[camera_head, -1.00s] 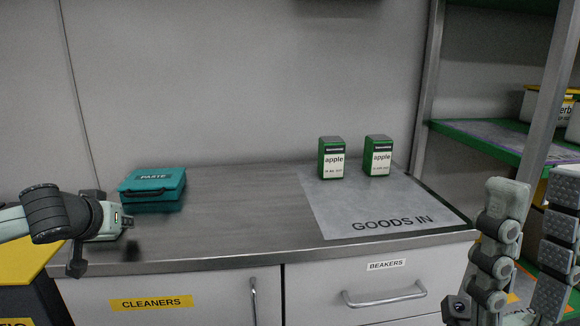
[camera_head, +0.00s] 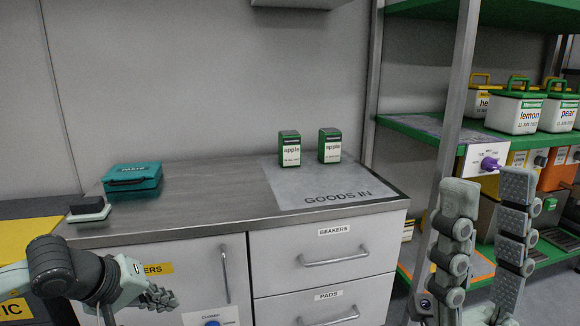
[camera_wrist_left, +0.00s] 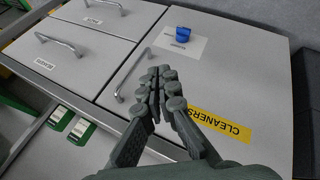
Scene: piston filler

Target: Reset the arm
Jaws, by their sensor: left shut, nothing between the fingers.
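My left gripper (camera_head: 162,298) is low at the left in the head view, in front of the cabinet and below the counter's front edge. In the left wrist view its fingers (camera_wrist_left: 156,78) are together with nothing between them, and the CLEANERS door (camera_wrist_left: 225,60) is behind them. My right gripper (camera_head: 487,190) stands upright at the right in the head view. Its two fingers are spread apart, with nothing visible between them.
On the counter (camera_head: 205,195) are a teal PASTE case (camera_head: 132,178), a dark-topped white block (camera_head: 88,209) and two green apple boxes (camera_head: 289,149) (camera_head: 330,146) on the GOODS IN mat (camera_head: 340,192). A shelf rack (camera_head: 400,128) with labelled tubs stands right. Door and drawer handles protrude.

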